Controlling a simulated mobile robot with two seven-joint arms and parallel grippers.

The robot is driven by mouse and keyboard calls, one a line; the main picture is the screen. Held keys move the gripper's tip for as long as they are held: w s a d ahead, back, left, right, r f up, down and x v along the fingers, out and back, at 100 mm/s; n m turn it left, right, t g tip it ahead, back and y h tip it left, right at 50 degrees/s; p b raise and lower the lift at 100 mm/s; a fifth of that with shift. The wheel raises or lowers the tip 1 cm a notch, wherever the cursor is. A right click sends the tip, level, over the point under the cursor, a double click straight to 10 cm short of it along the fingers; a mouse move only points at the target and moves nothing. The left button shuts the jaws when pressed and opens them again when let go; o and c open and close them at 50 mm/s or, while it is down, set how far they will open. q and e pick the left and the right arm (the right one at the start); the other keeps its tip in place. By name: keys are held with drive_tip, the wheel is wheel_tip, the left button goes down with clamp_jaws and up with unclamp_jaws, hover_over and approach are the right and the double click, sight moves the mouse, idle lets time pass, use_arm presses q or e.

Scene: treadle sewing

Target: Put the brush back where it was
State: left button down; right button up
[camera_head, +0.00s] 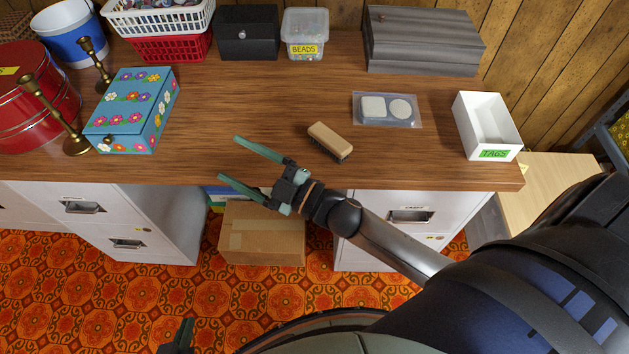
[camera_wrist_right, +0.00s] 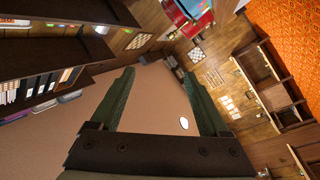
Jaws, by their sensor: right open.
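The brush (camera_head: 330,141) has a tan wooden back and dark bristles. It lies on the brown wooden table (camera_head: 240,100), near the middle and toward the front edge. My right gripper (camera_head: 228,158) is open and empty. In the head view it is left of the brush and apart from it, over the table's front edge. The right wrist view shows its two green fingers (camera_wrist_right: 157,72) spread with nothing held between them. My left gripper (camera_head: 178,338) shows only partly at the bottom of the head view, away from the table; its jaw state is unclear.
A clear pack with white pieces (camera_head: 386,109) lies right of the brush, and a white TAGS box (camera_head: 487,126) stands farther right. A flowered blue box (camera_head: 133,110) and brass candlesticks (camera_head: 55,115) stand left. A grey box (camera_head: 422,40) and baskets (camera_head: 160,20) line the back.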

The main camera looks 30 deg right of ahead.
drive_tip(key=s+d+f+m+g+h, duration=0.3)
drive_tip(key=s+f+m, duration=0.3)
drive_tip(key=f, duration=0.5)
drive_tip(key=s+d+f+m+g+h, duration=0.3)
drive_tip(key=s+f+m+g+h, duration=0.1)
drive_tip(key=s+f, duration=0.5)
drive_tip(key=f+m+h, duration=0.1)
drive_tip(key=m, duration=0.1)
drive_tip(key=shift+s+f+m, duration=0.3)
drive_tip(key=shift+f, duration=0.1)
drive_tip(key=shift+d, duration=0.1)
wheel_tip(320, 180, up, 7)
drive_tip(key=d+p, duration=0.1)
drive_tip(key=p, duration=0.7)
drive_tip(key=shift+s+d+r+h+p, duration=0.2)
drive_tip(key=shift+s+d+h+p, duration=0.1)
drive_tip(key=shift+s+h+p, duration=0.1)
